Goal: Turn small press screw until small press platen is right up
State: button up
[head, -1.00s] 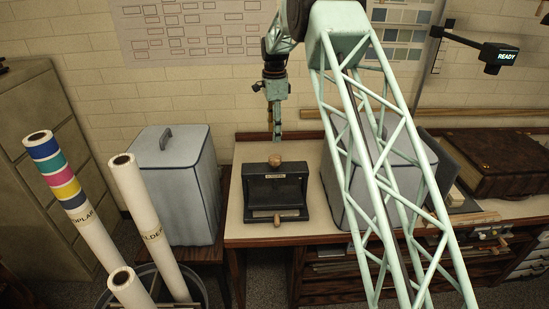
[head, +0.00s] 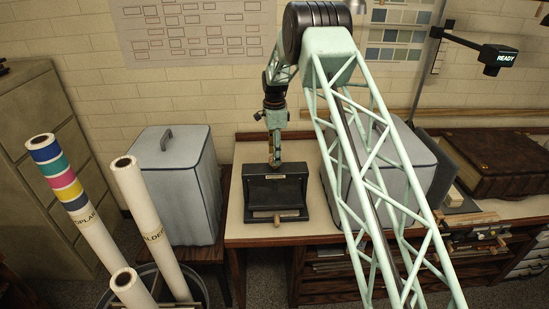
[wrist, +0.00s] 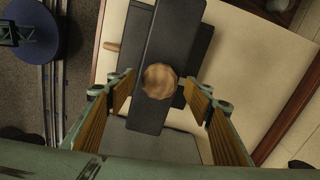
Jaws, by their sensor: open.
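The small press (head: 276,192) is a black frame standing upright on the table. Its round wooden screw knob (wrist: 159,81) sits on top of the black crossbar (wrist: 172,38) in the wrist view. My gripper (head: 275,162) points down over the press top and hides most of the knob in the head view. In the wrist view my gripper (wrist: 159,92) is open, with one wooden-faced finger on each side of the knob and gaps between. A wooden handle (head: 277,217) lies at the press front. I cannot make out the platen's height inside the frame.
A grey covered box (head: 176,185) stands left of the table (head: 245,229). Another grey box (head: 418,160) stands to the right, behind my arm. Paper rolls (head: 151,205) stand front left. A brown book (head: 505,163) lies far right.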

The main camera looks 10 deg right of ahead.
jog(key=shift+f, duration=1)
jog(key=shift+c, duration=0.4)
jog(key=c, duration=0.8)
